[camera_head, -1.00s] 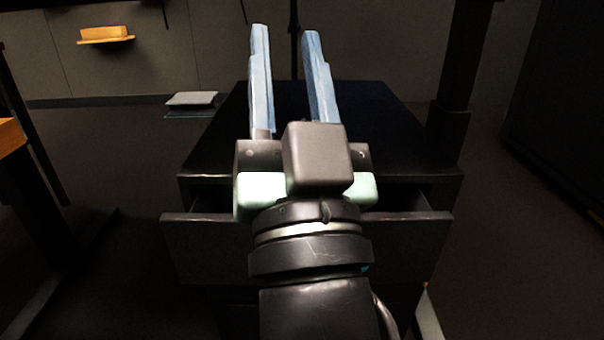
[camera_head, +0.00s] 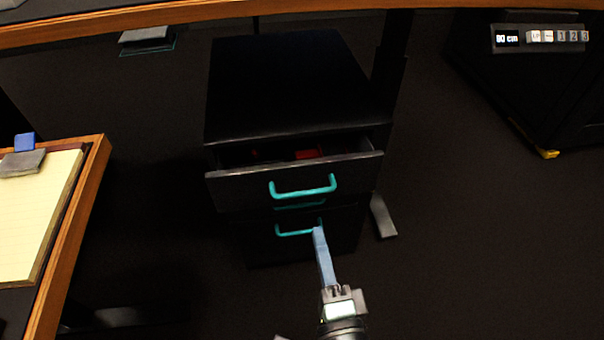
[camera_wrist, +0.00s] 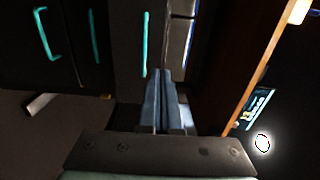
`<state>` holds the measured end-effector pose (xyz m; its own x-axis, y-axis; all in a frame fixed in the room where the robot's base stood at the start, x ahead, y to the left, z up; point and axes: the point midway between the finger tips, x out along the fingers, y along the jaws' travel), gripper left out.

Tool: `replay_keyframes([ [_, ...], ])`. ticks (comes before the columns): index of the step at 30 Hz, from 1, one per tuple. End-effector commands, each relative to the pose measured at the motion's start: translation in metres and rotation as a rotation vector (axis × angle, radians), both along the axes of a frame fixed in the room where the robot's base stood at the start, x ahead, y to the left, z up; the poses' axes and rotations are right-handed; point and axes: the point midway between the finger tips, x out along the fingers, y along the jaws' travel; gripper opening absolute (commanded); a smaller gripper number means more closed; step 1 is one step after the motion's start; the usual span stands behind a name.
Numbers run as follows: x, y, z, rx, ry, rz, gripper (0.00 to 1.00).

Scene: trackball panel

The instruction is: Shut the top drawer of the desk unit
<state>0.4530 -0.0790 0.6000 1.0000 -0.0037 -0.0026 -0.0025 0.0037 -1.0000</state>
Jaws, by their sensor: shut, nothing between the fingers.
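The desk unit (camera_head: 290,85) is a dark drawer cabinet under the wooden desk. Its top drawer (camera_head: 235,188) stands partly open, with a teal handle (camera_head: 303,190) on its front and something red (camera_head: 308,154) inside. My gripper (camera_head: 318,229) is shut and empty, its blue fingers pointing toward the unit. In the head view its tips show below the top drawer's handle, over a lower drawer's teal handle (camera_head: 295,232). In the sideways wrist view, the shut fingers (camera_wrist: 160,74) appear beside the teal handle nearest the desk (camera_wrist: 145,45). I cannot tell whether they touch anything.
The wooden desk edge (camera_head: 190,13) runs across above the unit. A wooden tray with a yellow notepad (camera_head: 35,205) is at left. A height control panel (camera_head: 540,37) is at upper right. Dark floor lies open to the right of the unit.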

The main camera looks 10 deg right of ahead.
Motion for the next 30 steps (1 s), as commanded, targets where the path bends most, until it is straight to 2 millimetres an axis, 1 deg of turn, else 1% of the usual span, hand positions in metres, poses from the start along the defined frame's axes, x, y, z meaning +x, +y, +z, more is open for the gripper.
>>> replay_keyframes([
  [3,0.018,0.001,0.004,-0.001,-0.005,0.003,0.00],
  [15,0.090,0.001,0.003,-0.004,-0.005,0.004,0.00],
  [18,0.106,0.002,0.002,-0.002,-0.004,0.004,0.00],
  [21,0.118,0.002,0.002,-0.003,-0.004,0.004,0.00],
  [24,0.126,0.002,0.001,-0.003,-0.004,0.004,0.00],
  [30,0.132,0.002,0.001,-0.004,-0.002,0.004,0.00],
])
